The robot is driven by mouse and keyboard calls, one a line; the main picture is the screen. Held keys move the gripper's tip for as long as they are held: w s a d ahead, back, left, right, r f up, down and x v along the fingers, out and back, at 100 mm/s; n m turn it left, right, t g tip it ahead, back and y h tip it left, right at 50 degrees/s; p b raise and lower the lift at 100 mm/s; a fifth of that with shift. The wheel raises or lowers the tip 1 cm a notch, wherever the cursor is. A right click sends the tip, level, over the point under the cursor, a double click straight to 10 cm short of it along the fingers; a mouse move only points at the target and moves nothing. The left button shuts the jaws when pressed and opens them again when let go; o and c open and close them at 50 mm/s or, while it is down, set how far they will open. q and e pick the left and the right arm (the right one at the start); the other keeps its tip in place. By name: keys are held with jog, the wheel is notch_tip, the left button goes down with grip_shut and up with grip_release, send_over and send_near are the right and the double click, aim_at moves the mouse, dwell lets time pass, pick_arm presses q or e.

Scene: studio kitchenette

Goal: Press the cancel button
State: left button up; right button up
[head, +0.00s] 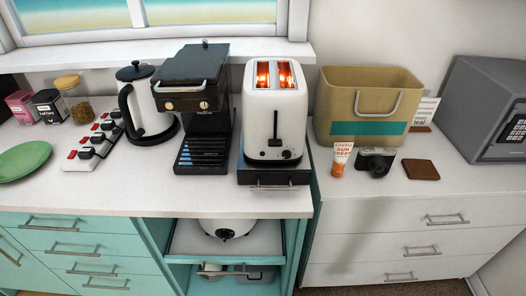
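A white toaster (257,120) stands on the counter in the middle of the head view, on a dark tray-like base (270,178). Its two top slots glow orange. A black lever (275,141) sits low on its front, below a dark vertical slit. A small round dark control (287,154) is at the lower right of the front. No label marking cancel is readable at this size. Neither of my grippers is in view.
A black coffee machine (195,85) stands close on the toaster's left, with a kettle (153,105) beyond. A tan bin (340,95), a sunscreen tube (340,160) and a camera (375,161) are to the right. The counter (230,203) is clear before the toaster.

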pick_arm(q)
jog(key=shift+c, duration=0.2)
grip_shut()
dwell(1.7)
